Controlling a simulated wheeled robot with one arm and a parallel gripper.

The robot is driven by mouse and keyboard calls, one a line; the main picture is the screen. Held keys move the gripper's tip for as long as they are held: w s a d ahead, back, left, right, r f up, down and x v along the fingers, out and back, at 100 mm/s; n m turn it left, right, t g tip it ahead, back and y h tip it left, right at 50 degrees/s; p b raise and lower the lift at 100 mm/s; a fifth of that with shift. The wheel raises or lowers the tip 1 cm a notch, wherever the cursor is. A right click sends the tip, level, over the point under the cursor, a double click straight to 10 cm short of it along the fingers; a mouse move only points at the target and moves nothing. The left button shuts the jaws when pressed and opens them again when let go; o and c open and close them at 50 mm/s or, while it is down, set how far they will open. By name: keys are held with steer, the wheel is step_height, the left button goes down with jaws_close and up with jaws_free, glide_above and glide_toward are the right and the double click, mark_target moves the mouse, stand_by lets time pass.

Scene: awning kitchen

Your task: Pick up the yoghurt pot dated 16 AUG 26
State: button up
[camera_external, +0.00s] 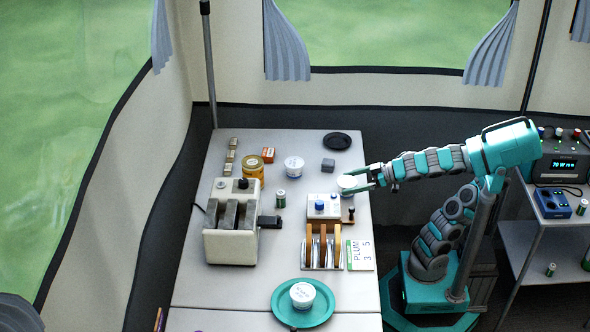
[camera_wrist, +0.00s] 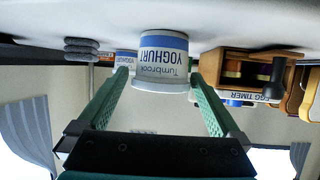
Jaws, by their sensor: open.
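My gripper (camera_external: 363,179) is open at the right edge of the table, with a white yoghurt pot (camera_external: 347,184) at its fingertips. A second white pot (camera_external: 294,166) stands farther left on the table. A third pot (camera_external: 302,295) stands on a teal plate (camera_external: 283,316) at the front. No date can be read on any pot.
A wooden box labelled "EGG TIMER" (camera_wrist: 237,63) stands close beside the pot in the wrist view.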

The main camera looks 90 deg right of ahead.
mark_target(348, 182)
steer(key=shift+x, duration=1.8)
steer(key=shift+w+a+r, duration=0.1)
steer(key=shift+r, duration=0.1)
steer(key=shift+c, duration=0.2)
steer(key=c, duration=1.2)
